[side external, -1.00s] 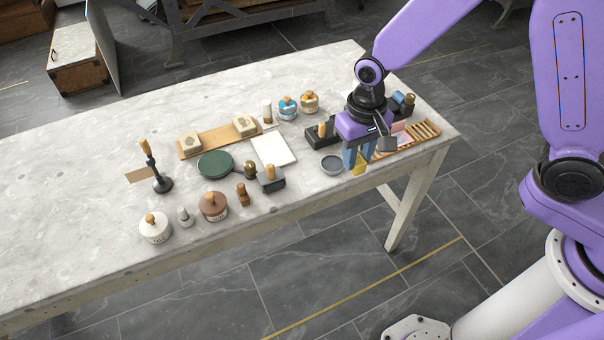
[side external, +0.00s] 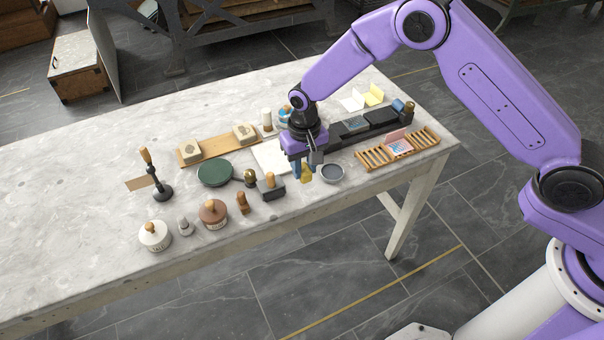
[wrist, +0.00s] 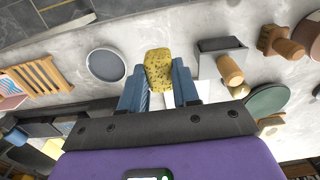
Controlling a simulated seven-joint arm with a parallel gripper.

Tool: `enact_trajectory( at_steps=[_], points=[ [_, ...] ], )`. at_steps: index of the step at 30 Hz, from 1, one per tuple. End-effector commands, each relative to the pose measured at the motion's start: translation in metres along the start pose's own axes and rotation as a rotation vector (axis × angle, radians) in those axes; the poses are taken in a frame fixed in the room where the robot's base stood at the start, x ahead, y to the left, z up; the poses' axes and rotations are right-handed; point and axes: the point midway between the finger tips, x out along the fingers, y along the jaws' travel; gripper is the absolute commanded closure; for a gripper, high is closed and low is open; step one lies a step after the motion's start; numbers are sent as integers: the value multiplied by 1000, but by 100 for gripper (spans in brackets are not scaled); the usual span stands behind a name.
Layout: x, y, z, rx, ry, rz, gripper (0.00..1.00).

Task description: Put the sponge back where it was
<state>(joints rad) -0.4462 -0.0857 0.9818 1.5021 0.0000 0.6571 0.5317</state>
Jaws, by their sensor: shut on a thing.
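My gripper (side external: 304,172) is shut on the yellow sponge (side external: 307,174), which is mostly hidden by the fingers in the side view. In the wrist view the speckled yellow sponge (wrist: 158,70) sits between the blue fingertips of my gripper (wrist: 158,88). It is held above the table, between a round grey dish (side external: 332,172) and a dark block with a wooden knob (side external: 271,187). The dish also shows in the wrist view (wrist: 106,65), left of the sponge, and the knobbed block (wrist: 222,60) is to its right.
A white sheet (side external: 268,152) lies behind my gripper, partly hidden. A wooden slatted rack (side external: 375,156) stands right, with dark trays (side external: 380,118) behind it. A green disc (side external: 214,172), a brown lidded pot (side external: 213,213) and a white pot (side external: 154,235) stand left. The table's left part is clear.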

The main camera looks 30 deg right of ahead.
Motion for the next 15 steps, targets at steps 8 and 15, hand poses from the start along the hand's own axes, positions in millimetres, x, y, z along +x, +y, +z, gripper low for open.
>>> enact_trajectory(
  at_steps=[8,15],
  points=[
    [28,-3,-5,0,-4,2,94],
    [38,-3,-5,0,0,0,94]
  ],
)
